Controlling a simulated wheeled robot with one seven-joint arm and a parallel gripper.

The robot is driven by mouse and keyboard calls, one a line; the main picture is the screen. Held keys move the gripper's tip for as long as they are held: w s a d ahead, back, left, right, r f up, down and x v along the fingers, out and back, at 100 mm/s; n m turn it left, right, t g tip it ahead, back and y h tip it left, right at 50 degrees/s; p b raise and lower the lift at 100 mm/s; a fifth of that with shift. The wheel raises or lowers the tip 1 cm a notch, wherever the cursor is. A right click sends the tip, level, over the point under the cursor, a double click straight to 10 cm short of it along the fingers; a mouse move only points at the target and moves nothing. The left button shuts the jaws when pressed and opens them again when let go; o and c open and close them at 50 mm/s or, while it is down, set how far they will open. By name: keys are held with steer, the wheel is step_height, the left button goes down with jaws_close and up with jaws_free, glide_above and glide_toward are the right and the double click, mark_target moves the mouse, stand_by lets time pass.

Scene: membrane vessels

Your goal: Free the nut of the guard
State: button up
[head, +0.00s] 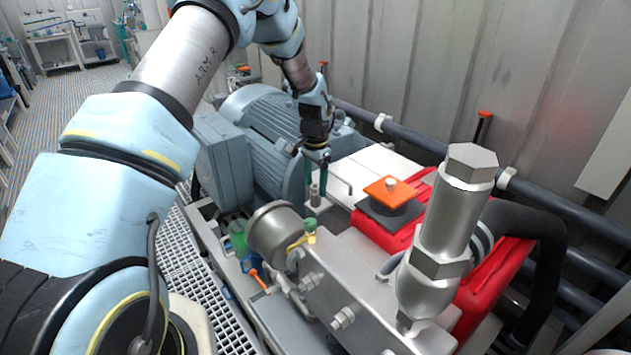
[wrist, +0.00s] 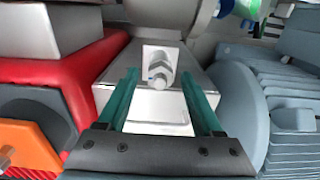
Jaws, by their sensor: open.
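The nut (wrist: 158,74) is a small silver hex nut on a threaded stud, standing on a light plate of the metal guard (wrist: 112,88). In the wrist view it shows between the two green fingers of my gripper (wrist: 159,80), with clear space on both sides. My gripper is open and points down at the guard; I cannot tell how far the fingertips are above the nut. In the head view my gripper (head: 316,172) is over the guard, between the motor and the pump, with the stud and nut (head: 314,194) just below it.
The blue-grey motor (head: 265,115) stands close on one side. A red pump body (head: 500,275) with an orange plate (head: 390,189) and a tall steel fitting (head: 455,215) are on the other. A round gauge (head: 275,232) stands in front. Dark pipes (head: 420,145) run along the wall.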

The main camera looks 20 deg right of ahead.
jaws_close()
stand_by(0.4)
stand_by(0.4)
steer(key=n+b, duration=0.2)
steer(key=n, duration=0.1)
steer(key=shift+f, duration=0.1)
steer(key=n+b, duration=0.2)
steer(key=n, duration=0.2)
steer(key=n+b, duration=0.1)
steer(key=n, duration=0.3)
steer(key=shift+n, duration=2)
